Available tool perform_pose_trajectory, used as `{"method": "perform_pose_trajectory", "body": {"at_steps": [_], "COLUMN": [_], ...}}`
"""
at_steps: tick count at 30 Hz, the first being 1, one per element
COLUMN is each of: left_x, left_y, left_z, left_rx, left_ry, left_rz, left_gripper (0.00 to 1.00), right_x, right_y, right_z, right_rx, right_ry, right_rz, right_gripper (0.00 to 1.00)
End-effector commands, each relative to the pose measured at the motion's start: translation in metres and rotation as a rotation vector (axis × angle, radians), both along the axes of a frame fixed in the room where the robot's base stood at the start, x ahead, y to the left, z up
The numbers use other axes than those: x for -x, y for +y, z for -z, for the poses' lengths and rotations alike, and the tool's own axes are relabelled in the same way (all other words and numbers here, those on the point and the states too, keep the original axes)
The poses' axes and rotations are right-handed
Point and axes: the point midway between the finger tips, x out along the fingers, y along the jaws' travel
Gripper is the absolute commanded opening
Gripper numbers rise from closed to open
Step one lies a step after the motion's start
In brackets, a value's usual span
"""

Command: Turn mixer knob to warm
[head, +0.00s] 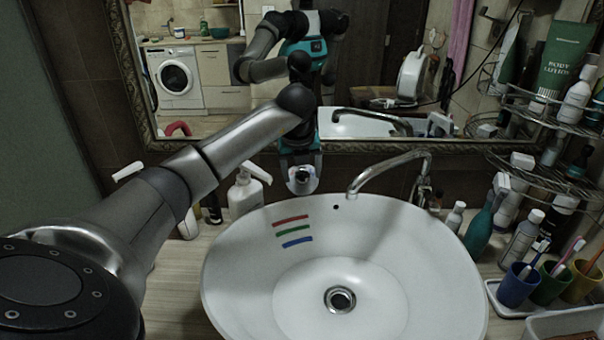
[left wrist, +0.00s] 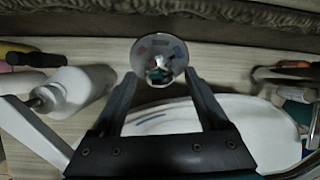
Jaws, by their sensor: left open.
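The mixer knob is a round, shiny chrome piece (left wrist: 160,54) in the left wrist view, mirroring its surroundings. It lies just beyond and between the two fingertips of my left gripper (left wrist: 160,77). The fingers are open, one on each side of its lower edge; I cannot tell whether they touch it. In the head view my left gripper (head: 302,186) points down at the back rim of the basin, left of the chrome spout (head: 390,172). The knob's set position cannot be read. My right gripper is out of view.
The white basin (head: 236,262) has red, green and blue stripes inside. A white pump bottle (head: 243,192) stands left of my gripper, also in the left wrist view (left wrist: 78,90). A mirror is behind. Bottles, a wire rack (head: 540,178) and toothbrush cups (head: 517,286) crowd the right.

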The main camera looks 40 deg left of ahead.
Motion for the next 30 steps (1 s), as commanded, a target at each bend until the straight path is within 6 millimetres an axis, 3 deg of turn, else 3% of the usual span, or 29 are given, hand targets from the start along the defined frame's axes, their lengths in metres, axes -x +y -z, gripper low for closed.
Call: {"method": "perform_pose_trajectory", "body": {"at_steps": [11,30], "left_x": [-0.0012,-0.0011], "left_y": [0.0009,0.0010], "left_z": [0.0044,0.0039], "left_rx": [-0.001,-0.001], "left_ry": [0.001,0.001], "left_rz": [0.001,0.001], "left_gripper": [0.75,0.03], "right_x": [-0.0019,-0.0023], "right_y": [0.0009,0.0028], "right_z": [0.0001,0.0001], "right_rx": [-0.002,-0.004], "right_ry": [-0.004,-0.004], "right_rz": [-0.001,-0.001], "right_gripper": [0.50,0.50]}}
